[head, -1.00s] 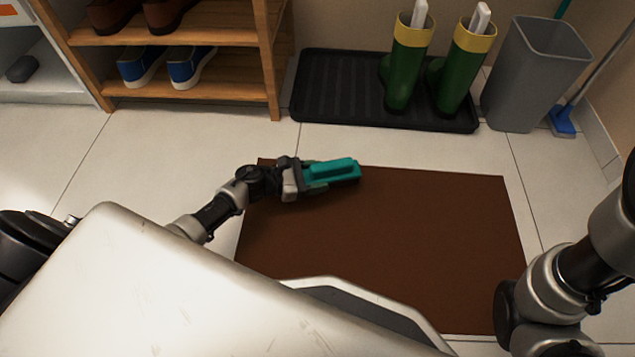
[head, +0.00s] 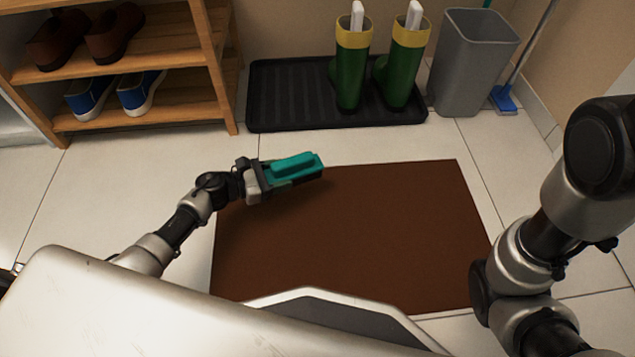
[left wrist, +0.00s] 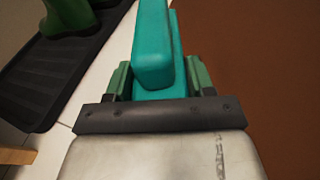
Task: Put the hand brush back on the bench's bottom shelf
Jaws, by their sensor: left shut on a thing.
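The hand brush (head: 298,163) is teal with a dark underside. My left gripper (head: 280,180) is shut on it and holds it over the upper left part of the brown mat. In the left wrist view the brush (left wrist: 153,45) lies between the two green-padded fingers of the gripper (left wrist: 158,80). The wooden bench (head: 222,62) stands at the upper left. Its bottom shelf (head: 185,114) holds a pair of blue and white shoes (head: 140,92) on the left, with bare boards to their right. My right gripper is out of view; only the right arm shows.
A black boot tray (head: 290,95) with green boots (head: 352,75) lies right of the bench. A grey bin (head: 470,65) and a blue broom (head: 504,98) stand further right. Brown shoes (head: 115,32) sit on the upper shelf. The brown mat (head: 370,230) is otherwise clear.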

